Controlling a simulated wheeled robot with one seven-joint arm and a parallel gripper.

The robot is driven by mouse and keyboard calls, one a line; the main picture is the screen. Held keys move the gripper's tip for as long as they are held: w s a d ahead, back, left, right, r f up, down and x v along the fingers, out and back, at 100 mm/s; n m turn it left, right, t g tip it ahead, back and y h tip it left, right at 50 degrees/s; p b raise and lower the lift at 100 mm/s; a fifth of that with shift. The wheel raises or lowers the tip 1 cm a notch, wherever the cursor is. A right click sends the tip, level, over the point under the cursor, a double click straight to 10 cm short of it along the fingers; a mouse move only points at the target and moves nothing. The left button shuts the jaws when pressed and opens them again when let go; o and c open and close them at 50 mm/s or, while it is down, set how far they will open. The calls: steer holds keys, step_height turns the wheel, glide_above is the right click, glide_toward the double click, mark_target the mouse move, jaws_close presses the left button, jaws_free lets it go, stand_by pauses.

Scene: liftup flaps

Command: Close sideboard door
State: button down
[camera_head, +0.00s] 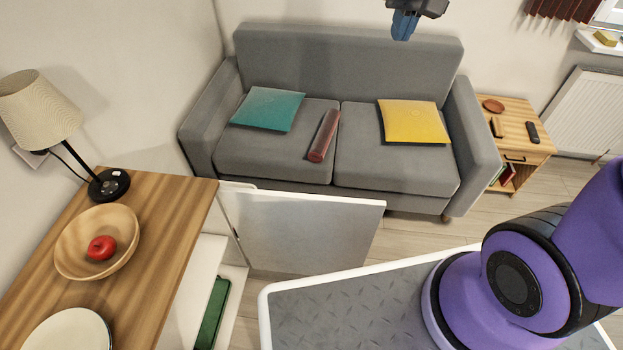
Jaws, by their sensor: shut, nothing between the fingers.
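The sideboard (152,238) stands at the left with a wooden top. Its white door (310,232) is swung wide open, sticking out to the right from the far end of the sideboard's front. The open front shows white shelves and a green item (212,315) inside. My gripper (404,25) is at the top edge of the view, with blue fingers pointing down, shut and empty. It appears above the sofa back in the picture, apart from the door.
A lamp, a bowl (75,262) with a red apple (101,247) and a plate (65,332) stand on the sideboard. A grey sofa (345,60) with cushions is behind the door. A small side table (525,128) stands right. My base and purple arm fill the lower right.

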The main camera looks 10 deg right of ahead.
steer(key=w+a+f+m+g, duration=0.1)
steer(key=w+a+f, duration=0.25)
steer(key=f, duration=0.45)
steer(key=w+a+f+g, duration=0.2)
steer(key=w+f, duration=0.3)
steer(key=f, duration=0.3)
steer(key=w+a+f+m+g, duration=0.1)
steer(key=w+a+f, duration=0.25)
steer(key=f, duration=0.45)
steer(key=s+a+f+g, duration=0.1)
steer(key=s+a+f, duration=0.1)
steer(key=f, duration=0.9)
steer(key=s+a+f, duration=0.3)
steer(key=s+f, duration=0.2)
steer(key=f, duration=0.6)
steer(key=shift+a+g, duration=0.15)
steer(key=shift+g, duration=0.25)
